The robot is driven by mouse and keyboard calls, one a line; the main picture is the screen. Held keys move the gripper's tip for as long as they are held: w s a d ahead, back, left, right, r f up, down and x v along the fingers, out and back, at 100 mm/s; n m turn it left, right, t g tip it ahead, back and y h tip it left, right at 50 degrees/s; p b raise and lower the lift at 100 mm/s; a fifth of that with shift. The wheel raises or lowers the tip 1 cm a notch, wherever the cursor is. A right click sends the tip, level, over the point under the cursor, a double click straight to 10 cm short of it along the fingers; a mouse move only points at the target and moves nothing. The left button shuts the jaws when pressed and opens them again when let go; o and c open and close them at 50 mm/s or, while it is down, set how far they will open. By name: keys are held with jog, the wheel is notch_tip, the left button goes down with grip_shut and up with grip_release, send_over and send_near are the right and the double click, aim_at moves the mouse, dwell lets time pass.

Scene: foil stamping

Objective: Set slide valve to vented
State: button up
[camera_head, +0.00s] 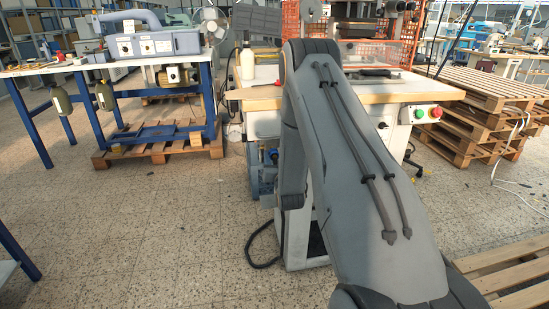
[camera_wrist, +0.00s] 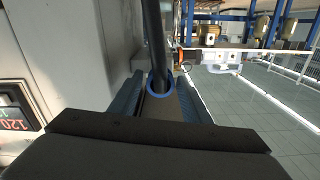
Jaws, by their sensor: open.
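In the wrist view, a blue ring (camera_wrist: 160,93) sits around the lower end of a dark upright rod or tube (camera_wrist: 154,40). It may be part of the slide valve, but I cannot tell for sure, nor read any position marking. My gripper (camera_wrist: 162,82) is open, with one ribbed finger on each side of the ring and tube. I see a gap beside the ring and cannot tell whether a finger touches it. In the head view, my arm hides the gripper and that spot.
A pale machine panel (camera_wrist: 80,45) stands close on the left in the wrist view, with a red-digit display (camera_wrist: 12,118). In the head view, a wooden-topped bench (camera_head: 410,90) carries a control box with green and red buttons (camera_head: 427,114). Stacked pallets (camera_head: 490,120) stand right; tiled floor is open left.

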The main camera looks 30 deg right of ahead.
jog(key=v, duration=0.7)
jog(key=shift+s, duration=0.3)
jog(key=shift+a+r, duration=0.1)
jog(key=shift+a, duration=0.05)
